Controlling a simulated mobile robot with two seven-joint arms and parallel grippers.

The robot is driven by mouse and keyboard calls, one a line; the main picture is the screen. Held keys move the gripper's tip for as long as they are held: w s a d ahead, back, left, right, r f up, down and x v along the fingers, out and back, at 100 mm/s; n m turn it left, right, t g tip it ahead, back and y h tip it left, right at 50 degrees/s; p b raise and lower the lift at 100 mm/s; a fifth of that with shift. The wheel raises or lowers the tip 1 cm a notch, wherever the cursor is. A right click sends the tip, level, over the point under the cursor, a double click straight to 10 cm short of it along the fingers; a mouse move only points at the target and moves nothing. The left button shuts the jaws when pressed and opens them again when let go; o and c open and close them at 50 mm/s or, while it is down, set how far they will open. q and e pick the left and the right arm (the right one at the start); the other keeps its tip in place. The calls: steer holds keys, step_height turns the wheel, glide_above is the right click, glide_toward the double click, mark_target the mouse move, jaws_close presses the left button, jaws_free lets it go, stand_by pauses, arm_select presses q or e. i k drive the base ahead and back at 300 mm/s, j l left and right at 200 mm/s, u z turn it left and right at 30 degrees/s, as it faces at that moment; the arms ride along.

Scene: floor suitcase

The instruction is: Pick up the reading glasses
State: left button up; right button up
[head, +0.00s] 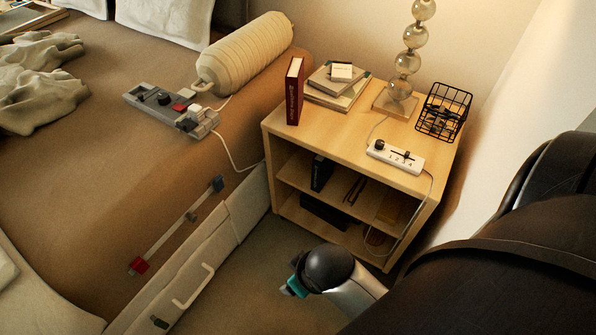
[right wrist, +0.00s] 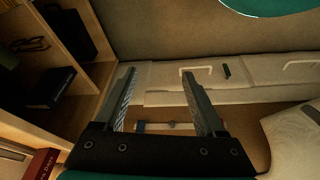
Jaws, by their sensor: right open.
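A thin dark frame that looks like the reading glasses (head: 355,189) lies on the middle shelf of the wooden nightstand (head: 345,147). It also shows at the upper left of the right wrist view (right wrist: 30,44), small and dim, so its exact pose is unclear. My right gripper (right wrist: 158,75) is open and empty, with the shelf opening to the left of its fingers in that view. In the head view my right wrist is in front of and below the nightstand, and its fingers are hidden. My left gripper is in neither view.
A dark book (head: 321,173) stands on the shelf left of the glasses. The top holds a red book (head: 294,91), a lamp (head: 398,88), a wire basket (head: 443,111) and a white control strip (head: 396,157), whose cord hangs past the shelf's right side. The bed (head: 110,190) borders the left.

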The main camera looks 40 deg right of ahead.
mark_target(352, 202)
steer(key=z, duration=1.7)
steer(key=i+j+z, duration=0.15)
steer(key=j, duration=0.25)
steer(key=i+j+z, duration=0.2)
steer(key=j, duration=0.2)
steer(key=i+j+z, duration=0.15)
steer(key=j, duration=0.25)
steer(key=i+l+z, duration=0.15)
steer(key=z, duration=0.2)
steer(key=i+z, duration=0.15)
steer(key=z, duration=0.2)
steer(key=i+l+z, duration=0.1)
steer(key=z, duration=0.25)
steer(key=i, duration=0.05)
